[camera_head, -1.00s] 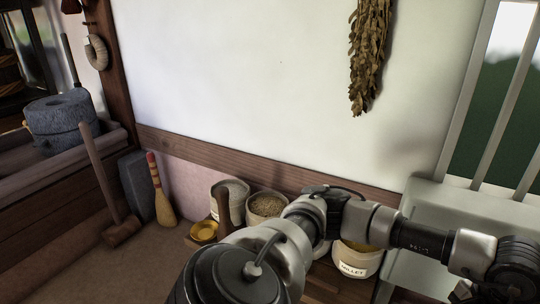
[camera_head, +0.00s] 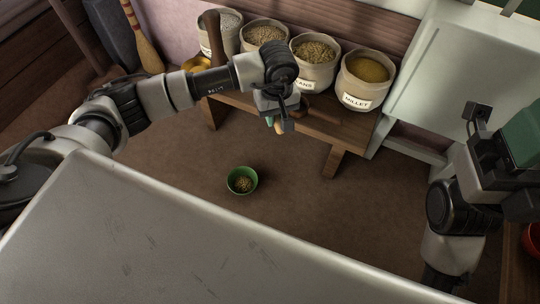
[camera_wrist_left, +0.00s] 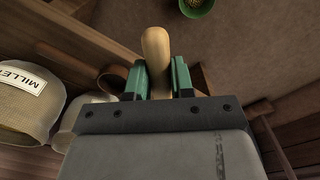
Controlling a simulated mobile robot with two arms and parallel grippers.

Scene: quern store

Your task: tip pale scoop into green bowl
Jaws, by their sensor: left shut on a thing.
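The green bowl (camera_head: 236,188) stands on the brown floor before the bench, with some grain inside. It also shows at the top edge of the left wrist view (camera_wrist_left: 196,12). My left gripper (camera_head: 277,124) is at the bench's front edge, above and beyond the bowl. Its green fingers (camera_wrist_left: 168,80) are shut on a pale wooden handle (camera_wrist_left: 155,45), which I take to be the pale scoop's. The scoop's bowl end is not clearly visible, so I cannot tell whether it holds grain. My right gripper (camera_head: 500,140) is partly seen at the right edge; its jaws are unclear.
A low wooden bench (camera_head: 290,116) carries several sacks of grain, among them a millet sack (camera_head: 363,80). A pale cabinet (camera_head: 425,65) stands to the right. A large grey surface (camera_head: 190,245) covers the foreground. The floor around the green bowl is clear.

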